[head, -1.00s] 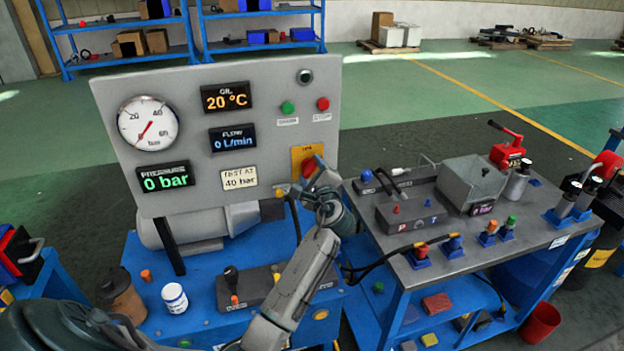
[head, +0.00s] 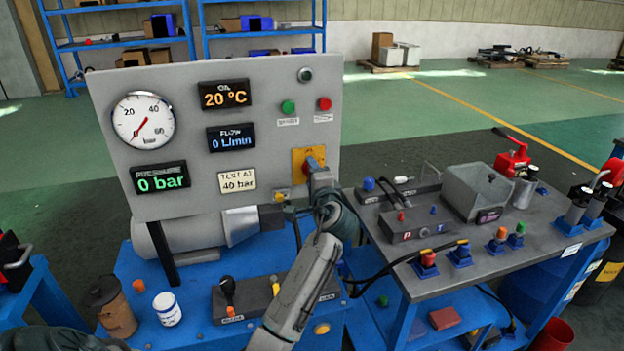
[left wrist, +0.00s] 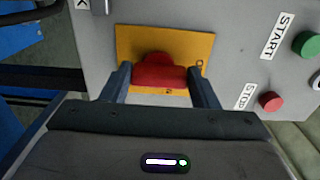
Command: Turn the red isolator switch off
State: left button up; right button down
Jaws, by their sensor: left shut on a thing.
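The red isolator switch (left wrist: 158,75) sits on a yellow plate (left wrist: 187,47) on the grey panel (head: 262,175). In the left wrist view its red handle lies crosswise between the two fingers of my left gripper (left wrist: 160,83), which is shut on it. In the head view the yellow plate (head: 299,158) shows at the panel's right edge, and my left gripper (head: 314,172) covers most of the red switch. My right gripper is not in view.
A green START button (left wrist: 307,44) and a red STOP button (left wrist: 270,101) are close to the switch on the panel. A grey-topped bench (head: 400,262) with several fittings stands to the right. A white jar (head: 167,309) stands on the blue bench below the panel.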

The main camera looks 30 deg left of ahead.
pick_arm(q)
jog(key=shift+f, duration=0.1)
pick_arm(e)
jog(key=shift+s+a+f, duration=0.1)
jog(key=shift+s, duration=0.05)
pick_arm(q)
jog(key=o, duration=1)
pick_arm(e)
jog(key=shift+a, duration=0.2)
pick_arm(q)
jog(key=shift+b+v, duration=1.25)
jog(key=shift+v, duration=4.2)
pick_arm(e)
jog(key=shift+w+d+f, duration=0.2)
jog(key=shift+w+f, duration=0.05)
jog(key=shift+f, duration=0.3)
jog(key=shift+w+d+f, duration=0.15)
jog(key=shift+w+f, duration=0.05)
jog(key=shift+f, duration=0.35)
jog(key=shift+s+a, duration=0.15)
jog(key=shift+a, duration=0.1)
